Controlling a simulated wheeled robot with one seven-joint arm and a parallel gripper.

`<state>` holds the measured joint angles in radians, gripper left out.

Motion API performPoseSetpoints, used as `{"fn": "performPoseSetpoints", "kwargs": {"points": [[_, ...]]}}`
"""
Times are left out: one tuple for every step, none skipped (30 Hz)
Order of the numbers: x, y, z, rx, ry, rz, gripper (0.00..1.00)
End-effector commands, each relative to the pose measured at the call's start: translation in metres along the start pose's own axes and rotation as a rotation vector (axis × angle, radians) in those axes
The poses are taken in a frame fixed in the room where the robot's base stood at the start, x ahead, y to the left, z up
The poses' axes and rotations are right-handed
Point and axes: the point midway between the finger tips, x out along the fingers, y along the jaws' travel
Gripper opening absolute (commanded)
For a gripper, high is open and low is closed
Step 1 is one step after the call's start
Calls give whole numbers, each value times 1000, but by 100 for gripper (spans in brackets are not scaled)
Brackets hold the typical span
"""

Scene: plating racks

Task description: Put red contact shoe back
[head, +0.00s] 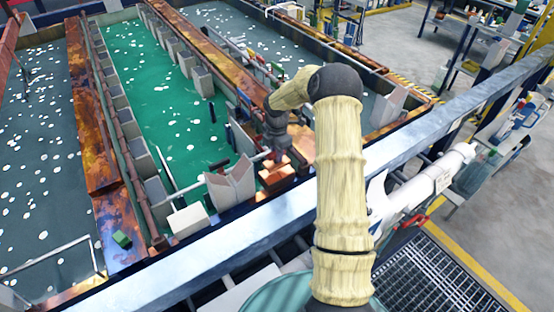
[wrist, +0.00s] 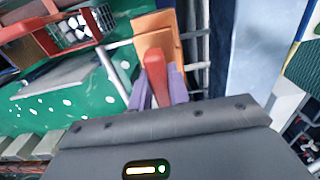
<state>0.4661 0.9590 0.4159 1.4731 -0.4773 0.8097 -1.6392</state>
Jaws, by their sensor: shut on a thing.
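The red contact shoe (wrist: 154,72) is between the purple fingertips of my gripper (wrist: 159,92) in the wrist view, and the fingers are shut on it. Its far end lies over or against an orange copper-coloured block (wrist: 153,38); I cannot tell whether they touch. In the head view my gripper (head: 279,160) is low at the near end of the green tank, beside the front rail. A small red and orange patch shows there under it, too small to separate the shoe from the block.
The green tank (head: 170,110) has grey plates along its sides. A pale V-shaped holder (head: 232,184) and a white block (head: 189,221) stand left of my gripper. A wide grey rail (head: 200,262) runs along the front.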

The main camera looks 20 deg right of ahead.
Motion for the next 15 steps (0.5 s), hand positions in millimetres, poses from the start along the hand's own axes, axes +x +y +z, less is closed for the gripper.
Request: {"fn": "performPoseSetpoints", "kwargs": {"points": [[-1,0,0,0,-1,1,0],[-1,0,0,0,0,1,0],[0,0,0,0,0,1,0],[1,0,0,0,0,0,0],[3,0,0,0,1,-1,0],[7,0,-1,0,2,-3,0],[10,0,-1,0,2,-3,0],[14,0,-1,0,2,-2,0],[20,0,-1,0,2,-3,0],[24,0,-1,0,2,-3,0],[27,0,0,0,1,-2,0],[32,0,0,0,1,-2,0],[34,0,0,0,1,-2,0],[35,0,0,0,0,-1,0],[36,0,0,0,0,1,0]]}}
